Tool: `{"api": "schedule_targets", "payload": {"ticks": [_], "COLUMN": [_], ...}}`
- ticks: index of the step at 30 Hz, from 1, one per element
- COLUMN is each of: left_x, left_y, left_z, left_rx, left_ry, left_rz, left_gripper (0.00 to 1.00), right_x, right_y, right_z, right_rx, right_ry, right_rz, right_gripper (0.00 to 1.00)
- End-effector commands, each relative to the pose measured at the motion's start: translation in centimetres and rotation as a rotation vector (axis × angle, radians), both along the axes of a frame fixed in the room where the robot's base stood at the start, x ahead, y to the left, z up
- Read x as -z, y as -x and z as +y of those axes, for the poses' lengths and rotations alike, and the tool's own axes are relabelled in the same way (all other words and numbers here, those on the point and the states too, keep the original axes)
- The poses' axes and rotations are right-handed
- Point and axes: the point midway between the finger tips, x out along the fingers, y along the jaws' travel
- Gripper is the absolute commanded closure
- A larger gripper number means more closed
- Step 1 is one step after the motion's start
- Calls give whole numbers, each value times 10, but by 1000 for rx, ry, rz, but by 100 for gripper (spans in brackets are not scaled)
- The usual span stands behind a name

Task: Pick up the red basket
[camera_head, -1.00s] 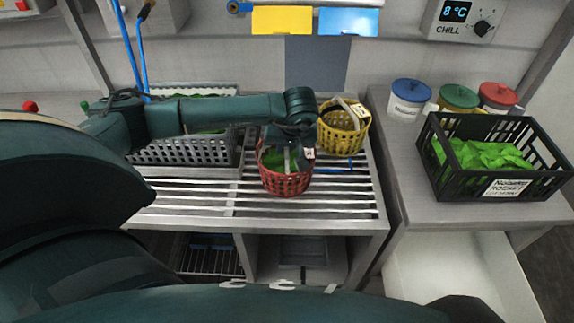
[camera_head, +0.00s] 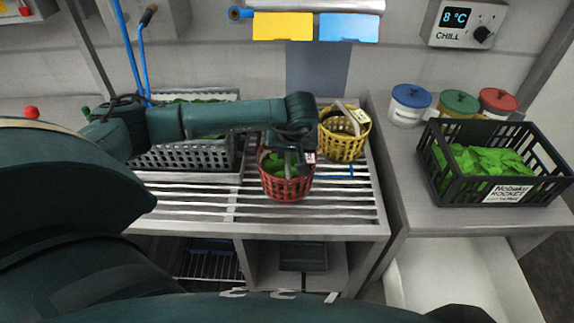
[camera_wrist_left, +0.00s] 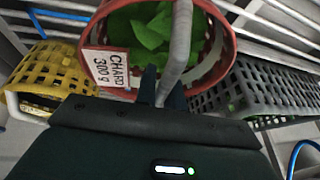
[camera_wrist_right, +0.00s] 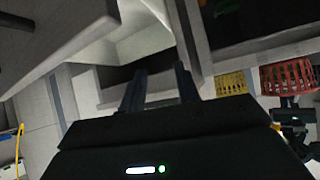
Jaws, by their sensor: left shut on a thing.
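The red basket (camera_head: 288,184) stands upright over the slatted rack, with green leaves inside and a pale handle. In the left wrist view the red basket (camera_wrist_left: 222,58) carries a tag (camera_wrist_left: 107,67) reading CHARD 300 g. My left gripper (camera_head: 288,148) is above it; in that view its fingers (camera_wrist_left: 163,88) are closed on the grey handle. I cannot tell if the basket's bottom touches the slats. My right gripper (camera_wrist_right: 160,88) is open and empty, with its fingers apart; the red basket (camera_wrist_right: 290,77) shows at the right of that view.
A yellow basket (camera_head: 343,146) stands close behind the red one, to the right. A grey perforated crate (camera_head: 190,156) with greens is at left. A black crate (camera_head: 445,188) of greens and several lidded jars (camera_head: 410,103) stand on the right counter. The front slats (camera_head: 330,207) are clear.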

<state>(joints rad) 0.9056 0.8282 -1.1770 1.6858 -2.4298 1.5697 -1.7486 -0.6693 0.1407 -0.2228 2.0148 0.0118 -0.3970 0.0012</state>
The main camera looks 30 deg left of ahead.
Motion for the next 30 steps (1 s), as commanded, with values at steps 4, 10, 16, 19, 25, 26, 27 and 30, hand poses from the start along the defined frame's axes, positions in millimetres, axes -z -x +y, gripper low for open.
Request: {"api": "schedule_targets", "payload": {"ticks": [4, 10, 16, 19, 25, 26, 27, 30], "left_x": [-2, -9, -25, -35, -57, -60, -63, -73], "left_y": [-1, -1, -1, -1, -1, -1, -1, -1], "left_z": [0, 0, 0, 0, 0, 0, 0, 0], "left_rx": [0, -1, -1, -1, 0, 1, 1, 0], "left_ry": [0, 0, 0, 0, -1, 0, -1, -1], "left_rz": [-2, -4, -5, -5, -5, -5, -4, -5], "left_gripper": [100, 100, 100, 100, 100, 100, 100, 100], "right_x": [0, 1, 2, 1, -2, -2, -2, -1], "right_y": [0, -1, -3, -5, -8, -8, -8, -8], "right_z": [0, -1, -2, -2, 0, 0, 1, 2], "right_rx": [0, -2, -7, -11, -15, -16, -17, -19], "right_ry": [0, 2, 8, 10, 5, 3, 3, 1], "right_rz": [0, -2, -10, -18, -32, -34, -35, -34], "right_gripper": [68, 68, 68, 68, 68, 68, 68, 68]}}
